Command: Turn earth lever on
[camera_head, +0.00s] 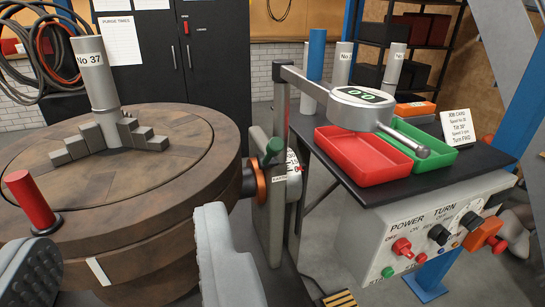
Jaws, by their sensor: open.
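An orange-brown round part (258,186) is between the box and the turntable. My gripper (128,238) is open and empty, with its two grey fingers at the lower left and lower middle. The right finger is nearer the box and looks apart from the lever. The lever's exact setting cannot be told.
The turntable carries stepped jaws (75,143), a grey No 37 post (93,75) and a red cylinder (32,200). At right, a bench holds red (360,173) and green trays (440,155). Its control panel (390,240) has knobs. A grey arm with a round readout (362,97) overhangs it.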

